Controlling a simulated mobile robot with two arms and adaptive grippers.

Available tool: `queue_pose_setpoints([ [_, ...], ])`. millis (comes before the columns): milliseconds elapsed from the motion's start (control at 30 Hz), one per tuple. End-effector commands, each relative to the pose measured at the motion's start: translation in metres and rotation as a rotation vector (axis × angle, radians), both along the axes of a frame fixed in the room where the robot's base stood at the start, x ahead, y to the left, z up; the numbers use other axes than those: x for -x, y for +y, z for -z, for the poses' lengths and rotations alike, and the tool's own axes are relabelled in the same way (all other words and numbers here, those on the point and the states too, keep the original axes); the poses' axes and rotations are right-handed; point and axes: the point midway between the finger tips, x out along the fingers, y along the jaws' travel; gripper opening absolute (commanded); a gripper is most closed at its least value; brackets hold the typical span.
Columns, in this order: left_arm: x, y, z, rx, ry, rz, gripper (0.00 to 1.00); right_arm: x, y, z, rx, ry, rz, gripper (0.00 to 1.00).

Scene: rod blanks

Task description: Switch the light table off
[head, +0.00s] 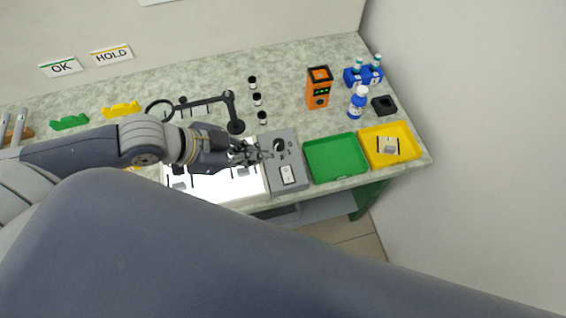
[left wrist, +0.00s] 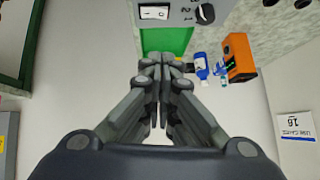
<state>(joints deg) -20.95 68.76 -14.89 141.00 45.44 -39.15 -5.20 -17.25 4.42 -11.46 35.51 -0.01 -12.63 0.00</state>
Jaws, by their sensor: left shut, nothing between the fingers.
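The light table (head: 215,188) lies on the bench with its white panel glowing brightly. Its grey control box (head: 284,178) stands at the panel's right end, with a black knob and a white rocker switch (head: 288,174). In the left wrist view the rocker switch (left wrist: 154,12) and the knob (left wrist: 205,13) show at the top edge. My left gripper (head: 262,154) is shut and empty, over the left edge of the control box in the head view. It also shows in the left wrist view (left wrist: 160,65), apart from the switch in the picture. My right gripper is not in view.
A green tray (head: 335,180) and a yellow tray (head: 416,158) stand right of the control box. An orange device (head: 319,88), a blue bottle (head: 358,101) and a blue rack (head: 352,78) are behind. A magnifier arm (head: 205,101) stands behind the light table.

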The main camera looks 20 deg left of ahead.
Motion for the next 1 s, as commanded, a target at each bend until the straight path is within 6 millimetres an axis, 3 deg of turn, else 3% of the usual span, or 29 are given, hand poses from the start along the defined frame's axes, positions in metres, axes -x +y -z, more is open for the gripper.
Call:
queue_pose_setpoints([
  [267, -0.013, -0.015, 0.016, 0.005, 0.001, -0.002, 0.0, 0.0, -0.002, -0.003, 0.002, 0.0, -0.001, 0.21],
  [767, -0.044, -0.053, 0.065, 0.004, 0.002, 0.0, 0.0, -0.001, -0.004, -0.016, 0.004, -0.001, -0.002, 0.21],
  [1000, -0.047, -0.05, 0.096, -0.001, 0.004, 0.0, 0.0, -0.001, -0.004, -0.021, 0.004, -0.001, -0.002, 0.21],
])
